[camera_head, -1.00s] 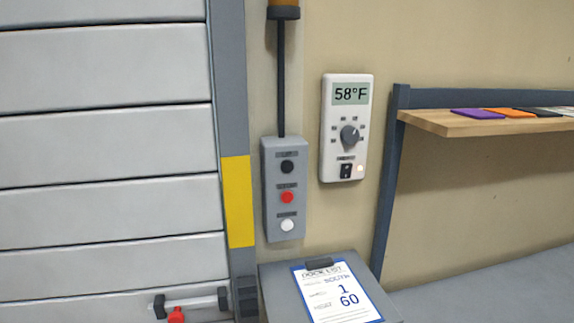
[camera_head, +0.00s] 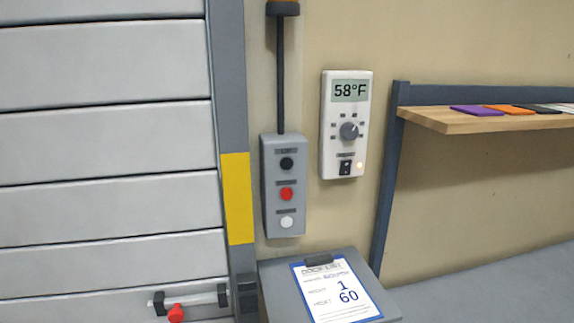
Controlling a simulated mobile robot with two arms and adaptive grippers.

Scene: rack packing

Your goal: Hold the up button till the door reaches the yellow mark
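A grey control box (camera_head: 284,187) hangs on the wall with three buttons in a column: a black top button (camera_head: 287,164), a red middle button (camera_head: 287,194) and a white bottom button (camera_head: 286,222). Their small labels are too blurred to read. The grey slatted door (camera_head: 108,145) fills the left side, and its bottom edge is not clearly in view. The yellow mark (camera_head: 237,198) is a band on the grey door frame, beside the door. Neither gripper is in view.
A white thermostat (camera_head: 345,124) reading 58°F is right of the control box. A clipboard (camera_head: 336,290) lies on a grey stand (camera_head: 275,290) below. A wooden shelf (camera_head: 470,120) holds coloured cards. A bar with a red piece (camera_head: 175,312) is low on the door.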

